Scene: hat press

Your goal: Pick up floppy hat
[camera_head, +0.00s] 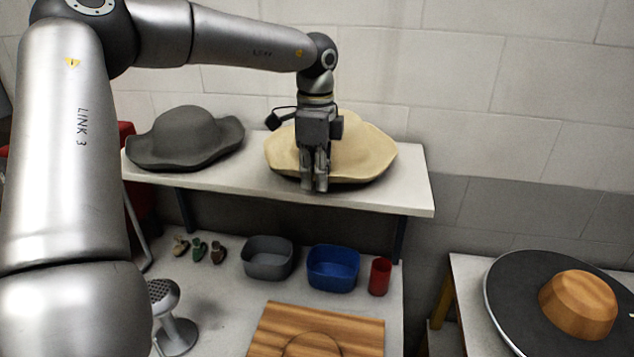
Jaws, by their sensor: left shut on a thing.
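A cream floppy hat (367,150) with a wavy brim lies on the right part of the white shelf (415,190). My left gripper (314,187) points down in front of it, with its fingers close together at the front brim. It is shut on the hat's brim, and the fingers hide the exact grip. The hat appears to rest on the shelf still, or very close above it. A second floppy hat, dark grey (183,137), lies on the left part of the shelf. My right gripper is not in view.
Below the shelf, a worktop (220,310) holds a grey bin (268,260), a blue bin (333,270), a red cup (380,277) and a wooden board (345,325). At the right, a wooden block (580,303) sits on a dark round disc (520,300). A block wall stands behind.

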